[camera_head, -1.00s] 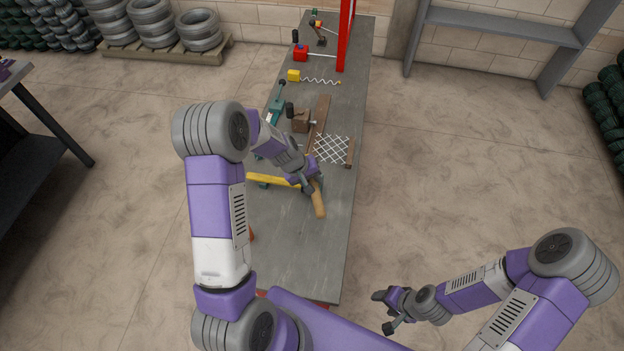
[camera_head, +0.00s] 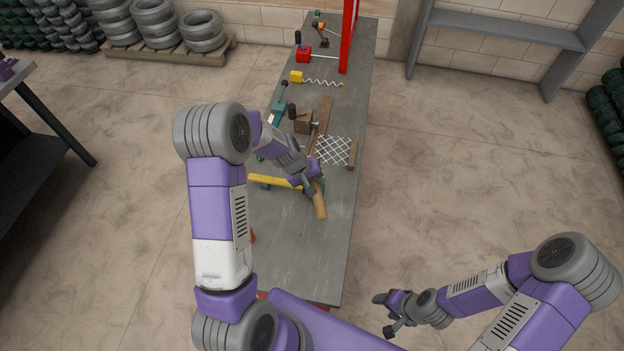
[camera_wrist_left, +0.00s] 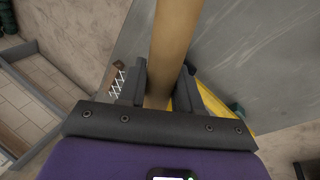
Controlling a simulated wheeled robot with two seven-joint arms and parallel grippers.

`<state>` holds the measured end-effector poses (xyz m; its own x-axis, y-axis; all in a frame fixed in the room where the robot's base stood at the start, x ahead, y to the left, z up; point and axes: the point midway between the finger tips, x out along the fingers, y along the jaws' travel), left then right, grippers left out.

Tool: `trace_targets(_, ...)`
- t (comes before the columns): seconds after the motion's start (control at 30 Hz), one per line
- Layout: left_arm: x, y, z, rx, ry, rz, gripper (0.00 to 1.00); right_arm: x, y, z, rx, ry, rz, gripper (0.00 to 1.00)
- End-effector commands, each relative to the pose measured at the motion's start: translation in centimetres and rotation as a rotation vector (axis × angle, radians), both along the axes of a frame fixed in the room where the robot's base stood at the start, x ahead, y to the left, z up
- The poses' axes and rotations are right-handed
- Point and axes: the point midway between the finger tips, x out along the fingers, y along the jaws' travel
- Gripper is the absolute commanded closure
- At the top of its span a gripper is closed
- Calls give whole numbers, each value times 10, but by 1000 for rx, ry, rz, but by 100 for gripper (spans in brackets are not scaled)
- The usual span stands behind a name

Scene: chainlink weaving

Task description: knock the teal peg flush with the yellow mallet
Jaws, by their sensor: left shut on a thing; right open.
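My left gripper (camera_head: 312,188) is shut on a long tan wooden piece (camera_head: 320,207) above the grey bench. This looks like the mallet's handle, but I see no mallet head clearly. In the left wrist view the tan piece (camera_wrist_left: 174,40) runs up between the two dark fingers. A yellow bar (camera_head: 272,181) lies just left of the gripper, and part of it shows behind the fingers in the wrist view (camera_wrist_left: 215,103). A small teal part (camera_wrist_left: 236,107) shows beside it; I cannot tell whether it is the peg. My right gripper (camera_head: 384,314) is open and empty, off the bench's right side.
The grey bench (camera_head: 290,250) is bare toward the front. Behind the left gripper are a white mesh panel (camera_head: 332,150), a brown block (camera_head: 303,122), a teal tool (camera_head: 277,112) and a yellow block with a wavy wire (camera_head: 296,77). A red post (camera_head: 348,40) stands farther back.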

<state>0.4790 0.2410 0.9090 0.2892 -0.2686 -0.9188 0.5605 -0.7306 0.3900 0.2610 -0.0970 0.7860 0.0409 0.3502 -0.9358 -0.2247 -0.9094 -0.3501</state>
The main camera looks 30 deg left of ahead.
Motion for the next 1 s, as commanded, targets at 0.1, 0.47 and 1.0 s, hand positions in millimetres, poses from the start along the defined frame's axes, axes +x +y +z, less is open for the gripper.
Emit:
trace_targets(0.1, 1, 0, 10, 1, -2, 0, 100, 0, 0, 7, 0, 0, 0, 41)
trace_targets(0.47, 1, 0, 46, 0, -3, -1, 100, 0, 0, 36, 0, 0, 0, 41)
trace_targets(1.0, 1, 0, 50, 1, -2, 0, 100, 0, 0, 38, 0, 0, 0, 41)
